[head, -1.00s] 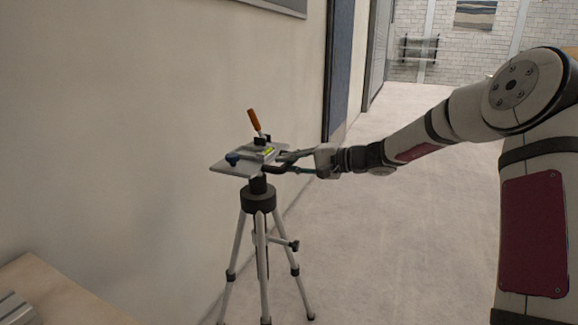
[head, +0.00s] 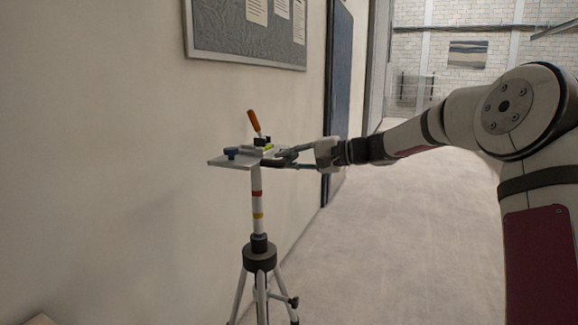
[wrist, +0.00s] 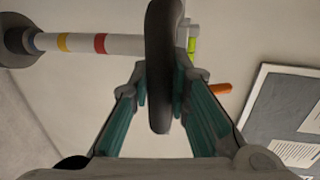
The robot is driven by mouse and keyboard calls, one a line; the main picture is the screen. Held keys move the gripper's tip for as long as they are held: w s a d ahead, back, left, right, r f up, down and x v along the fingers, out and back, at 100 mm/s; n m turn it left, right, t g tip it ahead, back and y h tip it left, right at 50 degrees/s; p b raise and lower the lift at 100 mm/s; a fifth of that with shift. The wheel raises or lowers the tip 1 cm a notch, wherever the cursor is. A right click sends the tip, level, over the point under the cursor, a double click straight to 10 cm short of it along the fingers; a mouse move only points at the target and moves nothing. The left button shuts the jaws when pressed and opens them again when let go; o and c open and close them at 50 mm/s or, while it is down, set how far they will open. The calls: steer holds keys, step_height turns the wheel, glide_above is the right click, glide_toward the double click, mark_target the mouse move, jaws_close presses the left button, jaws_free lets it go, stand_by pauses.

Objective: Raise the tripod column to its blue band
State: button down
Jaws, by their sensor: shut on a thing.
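The tripod (head: 259,257) stands near the wall, its pale column (head: 257,203) upright and extended above the dark collar. A red band (head: 257,193) and a lower yellow band (head: 258,215) show on it. My gripper (head: 284,158) is shut on the dark grip (wrist: 160,75) at the plate's right side.
A plain wall and a grey notice board (head: 240,35) stand behind and left of the tripod. A dark blue door (head: 339,85) is beyond. The floor to the right (head: 420,250) is clear.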

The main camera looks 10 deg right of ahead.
steer(key=shift+r, duration=0.4)
steer(key=c, duration=1.5)
jaws_free()
steer(key=shift+f, duration=0.15)
steer(key=v, duration=1.2)
